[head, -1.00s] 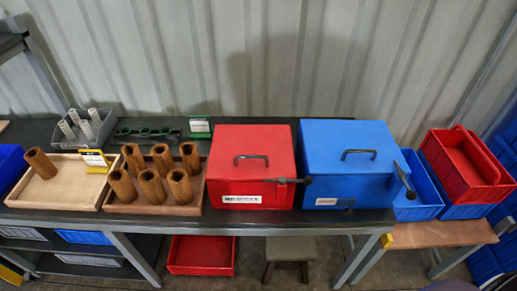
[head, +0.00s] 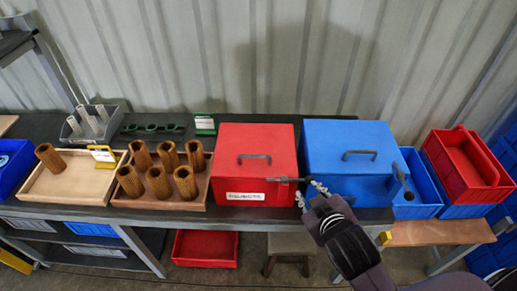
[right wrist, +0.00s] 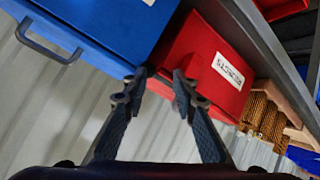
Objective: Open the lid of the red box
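The red box (head: 230,178) stands on the dark bench with its lid shut. A dark handle (head: 254,157) is on its top, and a dark lever (head: 285,180) sticks out at its front right. In the right wrist view, the red box (right wrist: 196,45) with its white label lies ahead, past the fingertips. My right gripper (head: 308,195) is open and empty at the front right corner of the red box, near the lever's end. It also shows in the right wrist view (right wrist: 158,82), fingers spread. Contact with the box cannot be told. My left gripper is not in view.
A blue box (head: 325,140) stands close on the right, with its own handle and lever. A wooden tray (head: 158,202) of brown cartridges stands close on the left. A lighter tray (head: 68,192) is farther left. Red and blue bins (head: 455,165) are at the right.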

